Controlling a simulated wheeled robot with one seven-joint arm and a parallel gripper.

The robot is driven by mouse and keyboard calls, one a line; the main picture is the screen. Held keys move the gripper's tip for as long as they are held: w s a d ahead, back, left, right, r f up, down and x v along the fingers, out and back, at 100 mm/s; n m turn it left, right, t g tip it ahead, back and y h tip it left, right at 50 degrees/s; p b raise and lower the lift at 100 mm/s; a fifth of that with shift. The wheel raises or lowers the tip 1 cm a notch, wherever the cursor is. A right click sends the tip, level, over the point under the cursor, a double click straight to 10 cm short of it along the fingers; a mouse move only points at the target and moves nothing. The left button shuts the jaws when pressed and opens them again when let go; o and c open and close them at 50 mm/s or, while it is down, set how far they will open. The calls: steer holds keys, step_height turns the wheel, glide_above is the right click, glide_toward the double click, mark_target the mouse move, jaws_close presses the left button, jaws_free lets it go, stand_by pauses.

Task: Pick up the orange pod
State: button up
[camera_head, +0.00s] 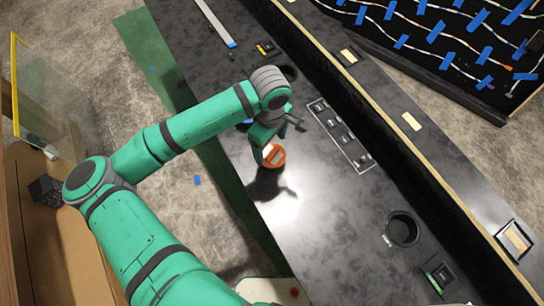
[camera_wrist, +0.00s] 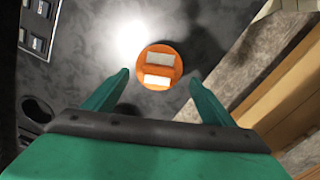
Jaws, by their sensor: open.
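The orange pod (camera_head: 277,158) is a round orange disc on the black console top (camera_head: 330,240), partly hidden by my gripper in the head view. In the wrist view the orange pod (camera_wrist: 159,65) shows whole, with two pale bars across its top. My gripper (camera_wrist: 158,80) is open, its green fingers to either side of and a little short of the pod in the picture. In the head view my gripper (camera_head: 265,145) is above and beside the pod. The exact height gap cannot be told.
A row of switches (camera_head: 341,135) lies right of the pod. A round dark hole (camera_head: 402,229) is in the console at the lower right. A raised ledge with a panel of wires and blue tape (camera_head: 440,45) runs along the far side. The console around the pod is clear.

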mark_target(272, 152)
steer(key=shift+d+f, duration=0.2)
steer(key=shift+f, duration=2.65)
steer(key=c, duration=0.8)
steer(key=shift+r, duration=0.2)
